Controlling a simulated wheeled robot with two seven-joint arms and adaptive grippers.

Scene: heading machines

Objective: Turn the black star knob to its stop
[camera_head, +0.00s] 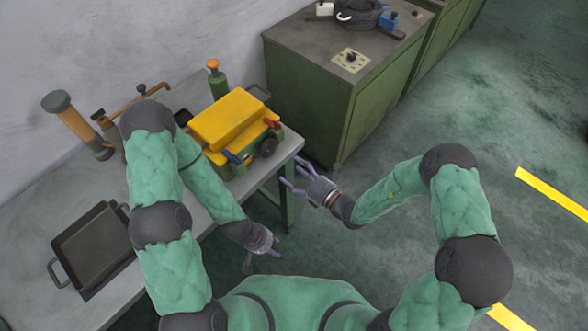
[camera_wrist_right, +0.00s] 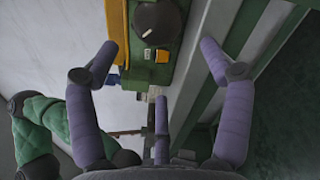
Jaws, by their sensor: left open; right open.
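The black knob (camera_head: 268,147) sits on the front of the green and yellow machine (camera_head: 228,118) at the table's right edge. In the right wrist view the knob (camera_wrist_right: 158,22) is dark and round with a white mark, at the top between my finger lines; its star shape is hard to make out. My right gripper (camera_head: 292,172) is open and empty, just off the table edge, below and right of the knob and apart from it. It also shows open in the right wrist view (camera_wrist_right: 158,65). My left gripper (camera_head: 263,260) is open and empty beyond the table's front edge.
A red lever (camera_head: 271,124) and a blue lever (camera_head: 233,157) stick out near the knob. A dark tray (camera_head: 92,248) lies on the table (camera_head: 30,215) at left. A green cabinet (camera_head: 310,95) with a dial (camera_head: 350,58) stands behind. Floor at right is clear.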

